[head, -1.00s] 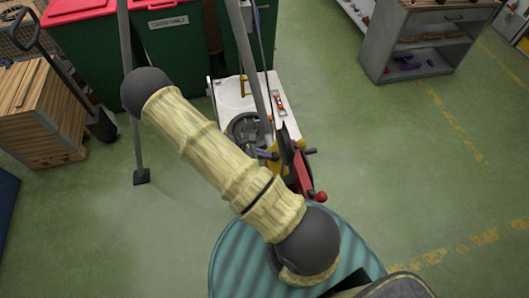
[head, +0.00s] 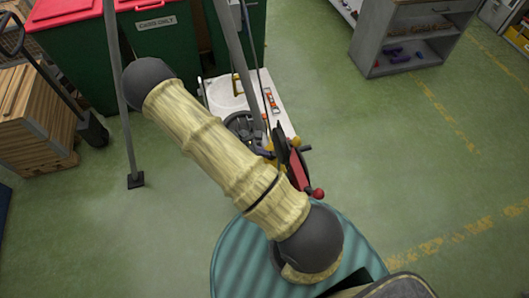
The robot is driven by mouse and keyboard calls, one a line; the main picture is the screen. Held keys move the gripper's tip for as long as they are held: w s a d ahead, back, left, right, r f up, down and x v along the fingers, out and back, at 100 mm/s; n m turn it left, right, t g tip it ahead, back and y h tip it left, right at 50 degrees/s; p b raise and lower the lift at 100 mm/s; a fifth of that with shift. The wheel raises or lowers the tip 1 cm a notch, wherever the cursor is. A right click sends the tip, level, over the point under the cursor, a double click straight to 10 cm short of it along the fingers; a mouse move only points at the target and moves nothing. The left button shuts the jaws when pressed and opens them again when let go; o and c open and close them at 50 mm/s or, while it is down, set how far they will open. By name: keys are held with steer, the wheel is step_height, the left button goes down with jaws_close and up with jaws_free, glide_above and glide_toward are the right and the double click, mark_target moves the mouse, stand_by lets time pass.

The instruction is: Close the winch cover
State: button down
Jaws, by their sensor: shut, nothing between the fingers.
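A white machine base (head: 262,92) stands on the floor behind my arm, between two of the grey poles. On it is a dark round winch-like part (head: 240,124), partly hidden by my arm. At its front right is a dark, thin disc-like piece (head: 279,146) with a red part (head: 297,168) beside it, ending in a red ball knob (head: 318,194). A small yellow part (head: 266,148) shows at its left. I cannot tell which piece is the cover or how far it is open. My pale, ribbed arm crosses the middle; I cannot make out my gripper.
Green bins (head: 155,60) stand behind the machine. A grey pole (head: 118,90) with a foot stands on the left. A wooden crate (head: 30,120) is at the left and a grey shelf unit (head: 400,40) at the upper right. A teal ribbed round surface (head: 235,262) lies below my arm. Floor at the right is clear.

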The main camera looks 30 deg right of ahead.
steer(key=shift+s+d+f+b, duration=0.1)
steer(key=shift+d+f+b, duration=0.1)
steer(key=shift+d+b, duration=0.25)
steer(key=shift+s+d+r, duration=0.1)
steer(key=shift+d, duration=0.4)
steer(key=w+a+r, duration=0.1)
steer(key=a+r, duration=0.5)
steer(key=r, duration=0.6)
steer(key=shift+w+a+r+p, duration=0.15)
steer(key=shift+a+r+p, duration=0.05)
steer(key=shift+p, duration=0.1)
